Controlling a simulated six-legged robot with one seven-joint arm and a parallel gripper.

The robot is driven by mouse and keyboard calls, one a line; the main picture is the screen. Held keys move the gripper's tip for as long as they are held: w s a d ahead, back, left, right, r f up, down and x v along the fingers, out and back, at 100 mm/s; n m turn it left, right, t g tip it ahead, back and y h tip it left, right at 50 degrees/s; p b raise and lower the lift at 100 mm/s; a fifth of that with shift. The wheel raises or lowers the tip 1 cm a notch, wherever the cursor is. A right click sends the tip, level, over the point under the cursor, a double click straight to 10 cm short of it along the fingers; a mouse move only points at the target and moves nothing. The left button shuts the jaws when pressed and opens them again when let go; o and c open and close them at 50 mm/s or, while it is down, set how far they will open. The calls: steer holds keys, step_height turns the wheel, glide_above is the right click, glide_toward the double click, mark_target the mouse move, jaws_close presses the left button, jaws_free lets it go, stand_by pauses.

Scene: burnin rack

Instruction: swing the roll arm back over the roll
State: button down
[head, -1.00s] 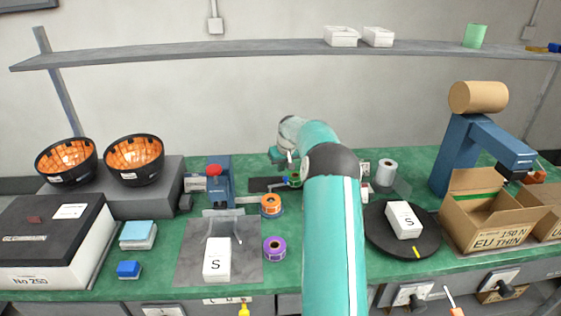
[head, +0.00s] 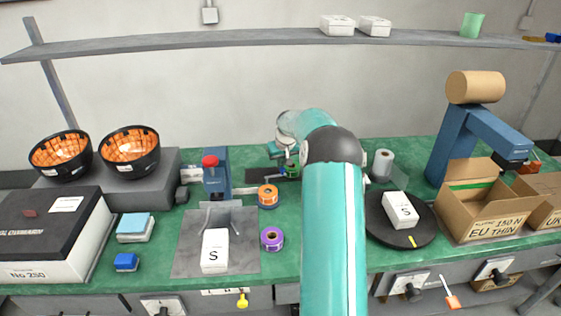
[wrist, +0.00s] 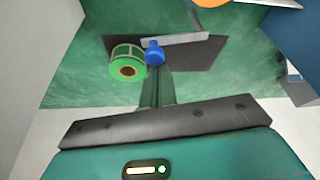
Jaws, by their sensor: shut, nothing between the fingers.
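A blue knob (wrist: 154,50) stands at the bar's left end. My gripper (wrist: 155,72) is shut, with its narrow fingers pointing at the knob; whether they touch it I cannot tell.
An orange roll (head: 268,195) and a purple roll (head: 272,238) stand to the left of my arm. A blue press with a red knob (head: 210,160) is further left. A black turntable (head: 400,240) with a white box and a white roll (head: 383,163) are right.

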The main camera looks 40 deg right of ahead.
steer(key=shift+s+a+m, duration=0.1)
steer(key=shift+s+m, duration=0.2)
steer(key=shift+m, duration=0.3)
steer(key=m, duration=0.1)
steer(key=s+a+m+g+h, duration=0.1)
steer(key=m, duration=0.1)
steer(key=shift+s+m, duration=0.3)
steer(key=a+m+g, duration=0.1)
steer(key=m, duration=0.3)
steer(key=s+a+m+g+h, duration=0.1)
steer(key=a+m, duration=0.1)
steer(key=m, duration=0.2)
steer(key=s+a+m+g, duration=0.1)
steer(key=a+m, duration=0.1)
steer(key=m, duration=0.2)
steer(key=shift+s+g, duration=0.2)
steer(key=shift+g, duration=0.1)
steer(key=shift+h, duration=0.3)
steer(key=shift+w+d, duration=0.1)
steer(key=shift+w, duration=0.65)
